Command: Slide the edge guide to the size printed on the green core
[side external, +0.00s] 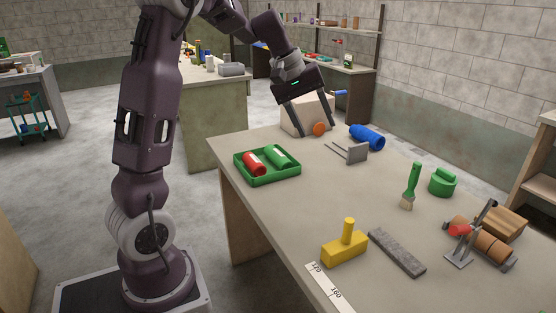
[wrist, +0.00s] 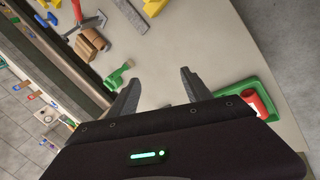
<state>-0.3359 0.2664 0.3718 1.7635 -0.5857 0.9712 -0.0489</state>
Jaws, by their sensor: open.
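The green core (side external: 277,155) lies beside a red core (side external: 254,164) in a green tray (side external: 268,180); no printed size is legible on it. A white scale strip (side external: 326,280) at the table's front edge reads 120 and 160. A yellow block with an upright knob (side external: 346,246) stands just behind the strip; I cannot tell for sure that it is the edge guide. My gripper (side external: 313,128) is open and empty at the table's far end, by a cream box with an orange knob. In the wrist view my gripper (wrist: 160,76) shows bare table between its fingers.
A blue roll (side external: 367,137) and a grey plate with rods (side external: 354,153) lie near my gripper. The table's middle is clear.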

